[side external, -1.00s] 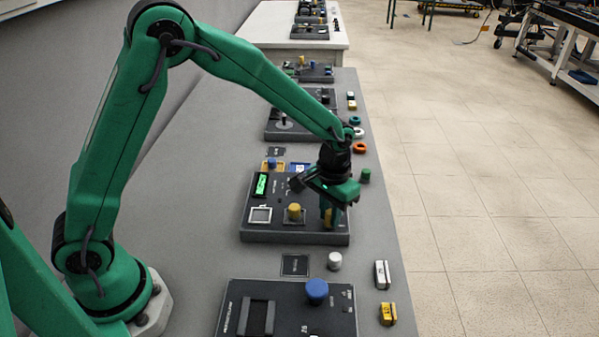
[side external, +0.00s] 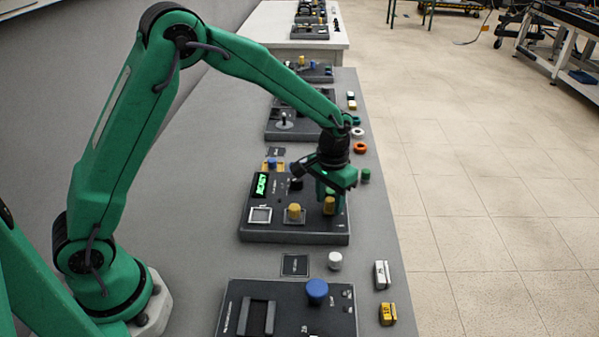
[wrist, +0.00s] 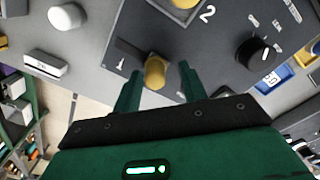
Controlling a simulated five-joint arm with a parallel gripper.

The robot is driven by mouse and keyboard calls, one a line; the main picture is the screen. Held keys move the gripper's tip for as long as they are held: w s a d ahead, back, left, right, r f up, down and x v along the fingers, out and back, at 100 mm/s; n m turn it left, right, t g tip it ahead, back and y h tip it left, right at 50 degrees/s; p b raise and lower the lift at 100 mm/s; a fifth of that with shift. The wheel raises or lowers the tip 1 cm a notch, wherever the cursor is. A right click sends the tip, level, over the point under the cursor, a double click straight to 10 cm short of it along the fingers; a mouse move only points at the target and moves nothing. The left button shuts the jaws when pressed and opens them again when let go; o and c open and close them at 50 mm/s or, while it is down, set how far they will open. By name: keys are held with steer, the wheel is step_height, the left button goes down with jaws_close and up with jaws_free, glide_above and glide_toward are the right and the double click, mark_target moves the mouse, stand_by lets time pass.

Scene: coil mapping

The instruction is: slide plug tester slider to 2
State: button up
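A dark panel device (side external: 272,232) lies under my gripper; its printed name is too small to read. A yellow knob (side external: 329,205) near the panel's right edge sits between my fingers; it also shows in the wrist view (wrist: 154,72). My gripper (side external: 327,192) is open, with gaps on both sides of the knob in the wrist view (wrist: 160,76). A second yellow knob (side external: 294,211) stands on a square plate, and a white "2" (wrist: 207,14) is printed beside that plate. I cannot tell which part is the slider. The panel's green display (side external: 261,185) is lit.
A black rotary knob (wrist: 256,53) is on the same panel. A white cylinder (side external: 335,260), a white block (side external: 382,274) and a yellow block (side external: 387,314) lie nearer the camera. Another panel with a blue knob (side external: 317,290) is in front. The bench's right edge is close.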

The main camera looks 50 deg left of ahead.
mark_target(328, 198)
steer(key=shift+s+d, duration=0.1)
step_height(328, 198, up, 7)
steer(key=shift+r, duration=0.45)
stand_by(0.4)
stand_by(0.6)
steer(key=shift+s+a+r, duration=0.15)
steer(key=shift+a+r, duration=0.05)
steer(key=shift+r, duration=0.1)
steer(key=s+a+r+t, duration=0.2)
steer(key=s+a+r, duration=0.2)
steer(key=s, duration=0.8)
steer(key=s+a+r+t, duration=0.3)
steer(key=s+r, duration=0.4)
steer(key=s, duration=0.5)
steer(key=shift+a+t, duration=0.3)
steer(key=shift+a, duration=0.35)
